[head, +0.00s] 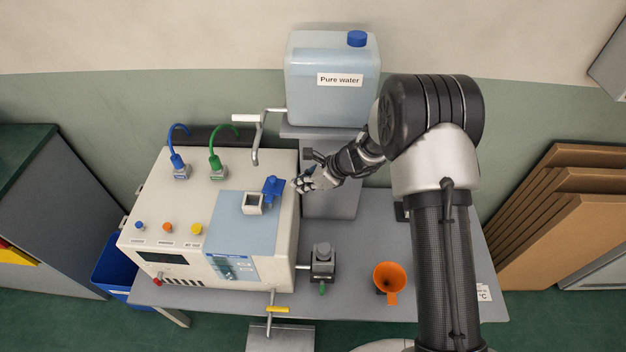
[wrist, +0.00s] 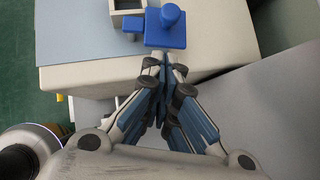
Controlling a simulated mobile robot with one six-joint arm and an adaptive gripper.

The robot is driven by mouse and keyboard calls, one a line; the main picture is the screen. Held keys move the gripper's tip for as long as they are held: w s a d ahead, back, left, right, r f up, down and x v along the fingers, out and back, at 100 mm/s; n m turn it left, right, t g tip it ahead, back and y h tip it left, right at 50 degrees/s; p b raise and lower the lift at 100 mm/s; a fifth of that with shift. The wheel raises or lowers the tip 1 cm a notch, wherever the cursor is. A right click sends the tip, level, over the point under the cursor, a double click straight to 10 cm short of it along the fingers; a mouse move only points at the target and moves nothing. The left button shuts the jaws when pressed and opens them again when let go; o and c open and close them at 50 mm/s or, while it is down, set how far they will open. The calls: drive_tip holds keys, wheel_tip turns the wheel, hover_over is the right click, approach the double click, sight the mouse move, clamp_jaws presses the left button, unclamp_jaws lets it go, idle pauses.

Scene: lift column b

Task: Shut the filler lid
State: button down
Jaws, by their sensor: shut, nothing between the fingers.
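The blue filler lid (head: 272,187) stands open at the back right of the square white filler opening (head: 253,203) on top of the beige machine (head: 170,215). In the wrist view the blue lid (wrist: 166,27) with its round knob lies just beyond my fingertips, and the open filler neck (wrist: 128,8) shows at the top edge. My gripper (head: 297,186) is shut and empty, just right of the lid over the machine's right edge. It also shows in the wrist view (wrist: 163,62), its fingertips close to the lid; I cannot tell whether they touch.
A pure water canister (head: 332,85) stands behind on a stand, with a metal spout (head: 258,135) reaching over the machine. Blue and green hoses (head: 216,160) rise at the back left. An orange funnel (head: 390,280) and a small grey valve block (head: 322,262) are on the table.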

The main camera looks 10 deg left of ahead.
sight(278, 186)
drive_tip(key=shift+w+a+f, duration=0.2)
drive_tip(key=shift+a, duration=0.5)
drive_tip(key=shift+w+a+f, duration=0.15)
drive_tip(key=shift+w+a, duration=0.1)
drive_tip(key=shift+a, duration=0.5)
drive_tip(key=shift+w+a+f, duration=0.2)
drive_tip(key=shift+a, duration=0.5)
drive_tip(key=shift+w, duration=0.15)
